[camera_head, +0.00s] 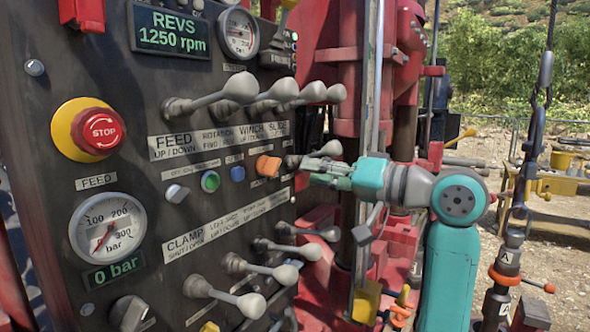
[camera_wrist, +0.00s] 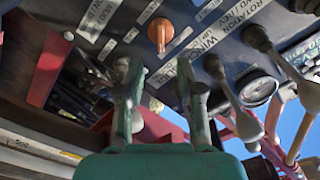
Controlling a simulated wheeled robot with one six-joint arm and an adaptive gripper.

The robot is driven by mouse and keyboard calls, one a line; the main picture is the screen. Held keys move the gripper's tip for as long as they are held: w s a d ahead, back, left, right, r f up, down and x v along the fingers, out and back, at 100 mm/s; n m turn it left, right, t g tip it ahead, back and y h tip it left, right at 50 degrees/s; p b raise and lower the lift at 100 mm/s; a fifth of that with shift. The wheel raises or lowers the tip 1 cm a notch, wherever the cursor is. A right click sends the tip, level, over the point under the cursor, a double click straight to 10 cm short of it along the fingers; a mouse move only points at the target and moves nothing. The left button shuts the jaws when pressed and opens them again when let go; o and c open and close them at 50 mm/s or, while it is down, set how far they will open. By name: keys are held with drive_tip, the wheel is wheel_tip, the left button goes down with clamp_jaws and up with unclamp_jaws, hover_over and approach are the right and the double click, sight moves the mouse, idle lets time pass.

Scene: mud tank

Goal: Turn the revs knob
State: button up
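An orange knob (camera_head: 268,166) sits on the dark control panel (camera_head: 140,200), right of a blue button. I cannot read a revs label beside it. In the wrist view the orange knob (camera_wrist: 160,34) points down the picture, beyond and roughly between my fingertips. My gripper (camera_head: 308,171) is open and empty, right of the knob and apart from it. Its two fingers stand apart in the wrist view (camera_wrist: 159,75). The revs display (camera_head: 172,30) at the panel top reads 1250 rpm.
Grey-knobbed levers (camera_head: 240,88) stick out above the knob, and more levers (camera_head: 295,250) stick out below. A red stop button (camera_head: 100,131) and a pressure gauge (camera_head: 107,229) are at left. A red mast with a vertical pole (camera_head: 372,80) stands beside my gripper.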

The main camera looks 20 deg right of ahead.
drive_tip(key=v, duration=0.3)
drive_tip(key=shift+s, duration=0.15)
drive_tip(key=shift+d, duration=0.1)
idle(0.4)
